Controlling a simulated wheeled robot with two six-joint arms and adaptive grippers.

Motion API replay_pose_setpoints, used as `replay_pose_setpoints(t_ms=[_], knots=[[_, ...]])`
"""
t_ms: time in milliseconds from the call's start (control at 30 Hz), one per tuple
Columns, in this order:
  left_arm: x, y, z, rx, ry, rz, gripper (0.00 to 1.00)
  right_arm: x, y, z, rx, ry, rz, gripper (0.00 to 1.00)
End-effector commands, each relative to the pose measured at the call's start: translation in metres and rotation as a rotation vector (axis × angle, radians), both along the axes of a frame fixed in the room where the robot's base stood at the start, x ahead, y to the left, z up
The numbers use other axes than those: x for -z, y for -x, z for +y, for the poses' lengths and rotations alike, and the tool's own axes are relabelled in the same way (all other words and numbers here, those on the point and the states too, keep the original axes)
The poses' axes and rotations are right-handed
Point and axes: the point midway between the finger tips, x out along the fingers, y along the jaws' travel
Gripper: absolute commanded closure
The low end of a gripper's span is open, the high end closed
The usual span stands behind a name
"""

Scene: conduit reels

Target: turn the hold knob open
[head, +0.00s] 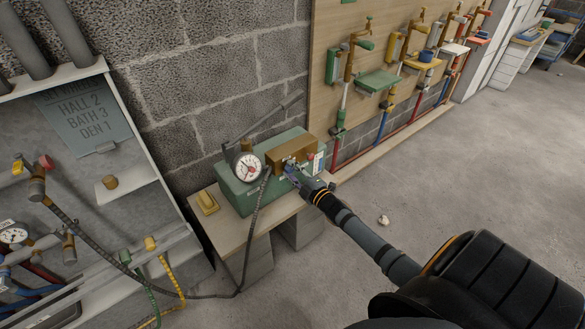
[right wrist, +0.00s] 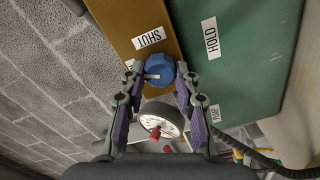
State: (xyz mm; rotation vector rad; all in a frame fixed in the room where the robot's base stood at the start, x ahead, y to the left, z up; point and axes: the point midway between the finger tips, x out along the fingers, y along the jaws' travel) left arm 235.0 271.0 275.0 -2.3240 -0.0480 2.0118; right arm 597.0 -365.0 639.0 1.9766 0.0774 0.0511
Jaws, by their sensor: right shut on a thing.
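The hold knob is a small blue knob (right wrist: 159,66) on the brown block of the green pump box (head: 236,193). In the right wrist view a white HOLD label (right wrist: 211,38) is on the green face beside it, and a SHUT label (right wrist: 149,38) is on the brown block (right wrist: 140,15). My right gripper (right wrist: 158,76) is shut on the knob, one finger on each side. In the head view my right gripper (head: 291,168) reaches the brown block (head: 291,148) from the lower right and mostly hides the knob. My left gripper is not in view.
A round gauge (head: 249,167) with a dark hose stands at the box's front, close to my fingers. A pump lever (head: 270,120) rises behind. The bench (head: 237,234) is narrow. A rack with gauges and hoses is at left; open floor (head: 440,160) lies right.

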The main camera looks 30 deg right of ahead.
Motion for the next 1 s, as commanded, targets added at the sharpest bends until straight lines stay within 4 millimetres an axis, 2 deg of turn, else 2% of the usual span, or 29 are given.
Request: replay_pose_setpoints(t_ms=[133, 500, 1000], knots=[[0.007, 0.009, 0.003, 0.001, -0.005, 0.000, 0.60, 0.000, 0.000, 0.000, 0.001, 0.124, -0.008, 1.00], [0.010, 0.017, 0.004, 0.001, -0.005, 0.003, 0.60, 0.002, 0.000, 0.000, 0.000, 0.347, -0.025, 1.00], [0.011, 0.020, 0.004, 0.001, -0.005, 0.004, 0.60, 0.003, 0.000, 0.000, 0.000, 0.423, -0.031, 1.00]])
